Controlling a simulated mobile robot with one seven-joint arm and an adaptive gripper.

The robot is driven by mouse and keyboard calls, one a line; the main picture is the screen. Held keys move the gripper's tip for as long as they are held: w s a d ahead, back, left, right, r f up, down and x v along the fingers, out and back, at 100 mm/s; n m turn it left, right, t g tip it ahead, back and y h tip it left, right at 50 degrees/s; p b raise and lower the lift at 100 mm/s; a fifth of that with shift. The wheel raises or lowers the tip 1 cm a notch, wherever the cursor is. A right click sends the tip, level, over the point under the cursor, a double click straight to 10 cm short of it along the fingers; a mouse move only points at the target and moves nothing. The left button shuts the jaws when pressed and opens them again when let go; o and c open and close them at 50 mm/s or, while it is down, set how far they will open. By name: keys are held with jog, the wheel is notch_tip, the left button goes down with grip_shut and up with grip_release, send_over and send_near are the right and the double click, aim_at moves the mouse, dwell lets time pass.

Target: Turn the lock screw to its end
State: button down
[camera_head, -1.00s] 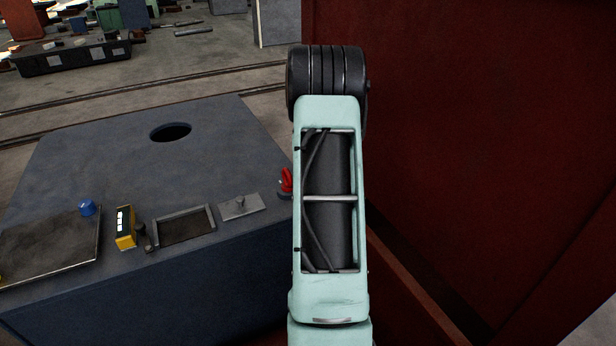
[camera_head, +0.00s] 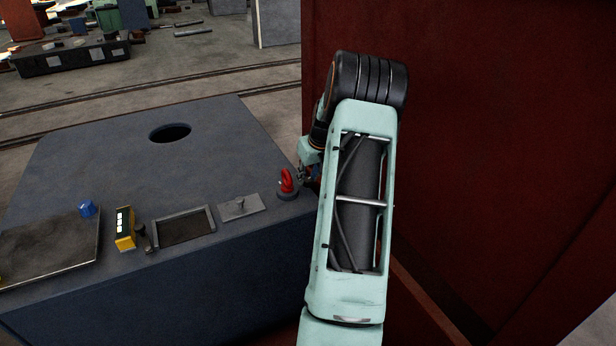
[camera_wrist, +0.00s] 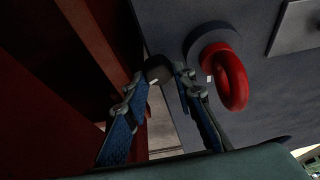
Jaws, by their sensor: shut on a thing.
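In the wrist view, my gripper (camera_wrist: 157,80) has its two blue-padded fingers on either side of a small dark knob (camera_wrist: 158,70), which I take for the lock screw. The gripper is shut on it. The knob sits at the edge of the blue-grey machine block (camera_wrist: 180,25) and bears a small light mark. In the head view, my gripper (camera_head: 304,176) is partly hidden behind my arm, at the block's right edge. The screw cannot be made out there.
A red ring (camera_head: 287,182) on a dark collar stands close to my gripper; it also shows in the wrist view (camera_wrist: 232,82). A dark red wall (camera_head: 480,120) rises at the right. A yellow box (camera_head: 125,229) and a blue knob (camera_head: 87,208) are further left.

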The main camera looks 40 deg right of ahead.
jog(key=c, duration=1.6)
grip_release()
jog(key=shift+r, duration=0.1)
jog(key=d+v, duration=0.1)
jog(key=v, duration=0.6)
jog(key=shift+s+a+r, duration=0.2)
jog(key=shift+a+r, duration=0.2)
jog(key=shift+a, duration=0.15)
